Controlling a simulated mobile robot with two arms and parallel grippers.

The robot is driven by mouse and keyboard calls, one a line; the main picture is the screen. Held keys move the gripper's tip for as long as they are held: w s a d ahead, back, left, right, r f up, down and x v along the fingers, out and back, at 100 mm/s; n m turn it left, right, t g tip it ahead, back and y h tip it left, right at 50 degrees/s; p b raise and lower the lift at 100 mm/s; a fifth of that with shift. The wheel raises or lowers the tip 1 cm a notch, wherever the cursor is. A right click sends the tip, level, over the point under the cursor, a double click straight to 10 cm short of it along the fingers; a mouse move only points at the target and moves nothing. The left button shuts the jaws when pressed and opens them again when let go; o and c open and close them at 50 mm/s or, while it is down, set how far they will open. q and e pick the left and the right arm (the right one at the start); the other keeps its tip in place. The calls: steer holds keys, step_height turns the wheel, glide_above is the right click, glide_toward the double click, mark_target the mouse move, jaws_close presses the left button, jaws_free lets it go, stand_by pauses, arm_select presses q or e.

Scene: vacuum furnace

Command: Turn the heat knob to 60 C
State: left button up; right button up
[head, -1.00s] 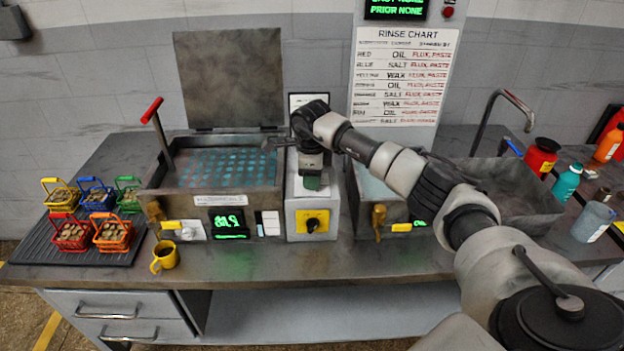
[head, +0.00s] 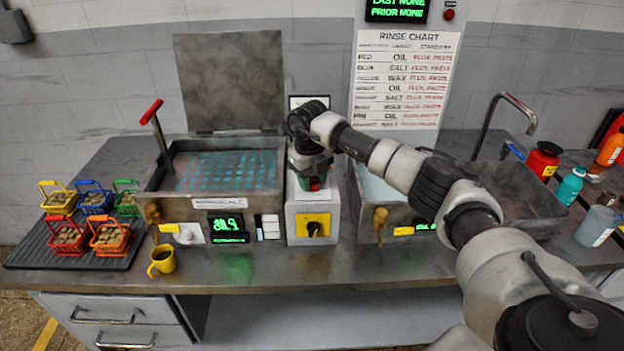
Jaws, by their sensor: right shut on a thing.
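My right gripper (head: 314,178) reaches down over the top of the grey control box between the two tanks. It is shut on a small red-and-green part, which my wrist and fingers largely hide. Below it, the box front has a yellow plate (head: 325,217) with a black knob (head: 314,229). A pale knob (head: 189,234) sits on the left tank's front, beside a green digital display (head: 228,226). The display digits are too blurred to read surely, and I cannot tell which knob sets heat. My left gripper is not in view.
The left tank (head: 225,206) holds bluish liquid under a raised lid (head: 230,82). Several coloured baskets stand on a black mat (head: 30,255) at left, near a yellow mug (head: 162,260). Bottles stand at right. My right arm crosses above the right tank.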

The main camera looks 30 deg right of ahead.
steer(key=shift+r+m, duration=0.1)
steer(key=shift+m, duration=0.6)
steer(key=o, duration=0.9)
steer(key=r+b, duration=0.1)
steer(key=r, duration=0.2)
steer(key=r+b, duration=0.1)
steer(key=r, duration=0.3)
steer(key=r+b, duration=0.1)
steer(key=r, duration=0.2)
steer(key=shift+a+r, duration=0.25)
steer(key=shift+r, duration=0.1)
